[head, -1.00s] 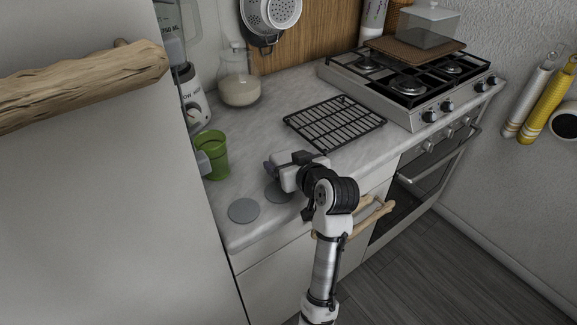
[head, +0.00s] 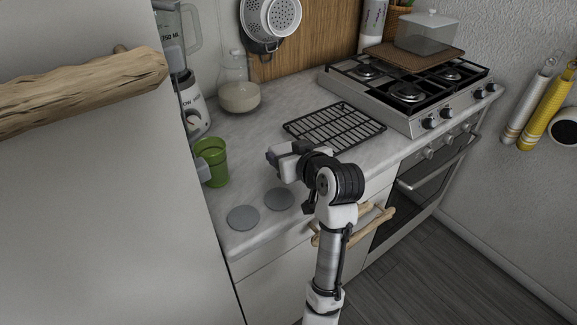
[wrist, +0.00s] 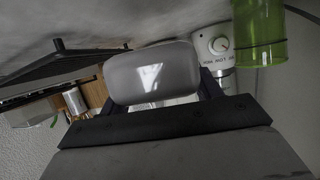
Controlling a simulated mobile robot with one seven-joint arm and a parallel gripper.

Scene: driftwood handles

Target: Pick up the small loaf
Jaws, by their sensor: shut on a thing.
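In the wrist view a smooth pale grey rounded block, which I take as the small loaf (wrist: 152,74), sits between the fingers of my gripper (wrist: 160,98). The fingers are shut on its two sides, and its near face shows light reflections. In the head view my gripper (head: 274,157) is over the counter, between the green cup and the black rack. The loaf is mostly hidden there by my gripper and wrist, so I cannot tell its exact height above the counter.
A green cup (head: 212,162) stands left of my gripper. Two flat grey discs (head: 243,217) lie near the counter's front edge. A black wire rack (head: 334,128) and a gas hob (head: 410,92) are to the right. A glass jug (head: 239,95) and blender (head: 192,108) stand behind.

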